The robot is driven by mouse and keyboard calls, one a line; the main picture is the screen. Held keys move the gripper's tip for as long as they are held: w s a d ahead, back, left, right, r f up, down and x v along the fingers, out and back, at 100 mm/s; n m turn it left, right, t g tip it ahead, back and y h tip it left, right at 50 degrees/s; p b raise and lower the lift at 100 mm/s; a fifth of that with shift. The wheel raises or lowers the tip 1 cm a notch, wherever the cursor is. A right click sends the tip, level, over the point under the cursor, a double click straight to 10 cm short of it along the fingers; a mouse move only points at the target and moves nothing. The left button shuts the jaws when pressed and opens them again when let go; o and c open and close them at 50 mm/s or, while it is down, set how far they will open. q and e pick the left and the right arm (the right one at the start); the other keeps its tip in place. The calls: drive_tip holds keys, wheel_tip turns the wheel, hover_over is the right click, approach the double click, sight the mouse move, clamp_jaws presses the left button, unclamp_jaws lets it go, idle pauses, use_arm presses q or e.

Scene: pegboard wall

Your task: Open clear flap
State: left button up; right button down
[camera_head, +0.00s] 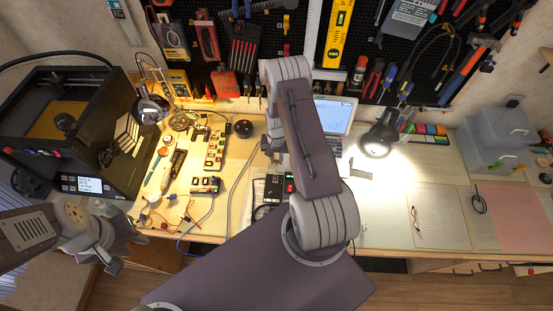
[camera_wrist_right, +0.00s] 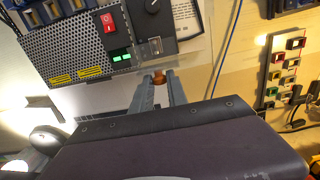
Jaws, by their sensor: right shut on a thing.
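In the wrist view, a dark box with a perforated metal panel (camera_wrist_right: 75,45) carries a red rocker switch (camera_wrist_right: 108,22), green digits and a black knob. My right gripper (camera_wrist_right: 158,77) is at the box's lower edge, below the knob. It is shut on a small orange-brown piece (camera_wrist_right: 159,79) between its fingertips. I cannot make out a clear flap for certain, nor whether this piece belongs to it. In the head view the box (camera_head: 272,190) shows partly behind my right arm. My left gripper (camera_head: 126,252) is at lower left, open and empty, away from the box.
A laptop (camera_head: 334,115) stands behind my right arm, with a lit lamp (camera_head: 378,138) to its right. Strips of coloured sockets (camera_head: 214,150), tools and wires crowd the bench left of the box. A 3D printer (camera_head: 75,115) stands at far left. The right of the bench is mostly free.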

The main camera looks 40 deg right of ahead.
drive_tip(key=shift+w+d+f+g+y+b, duration=0.4)
drive_tip(key=shift+f+g+y+b, duration=0.1)
drive_tip(key=shift+b, duration=1.35)
drive_tip(key=shift+w+d+f+g+y+b, duration=0.25)
drive_tip(key=shift+w+f+g+y+b, duration=0.2)
drive_tip(key=shift+b, duration=1.35)
drive_tip(key=g+y+b, duration=0.1)
drive_tip(key=b, duration=0.3)
drive_tip(key=g+y+b, duration=0.1)
drive_tip(key=b, duration=0.4)
drive_tip(key=shift+w+d+f+g, duration=0.15)
drive_tip(key=shift+w+d+g, duration=0.2)
drive_tip(key=shift+r+b, duration=0.2)
drive_tip(key=shift+b, duration=0.85)
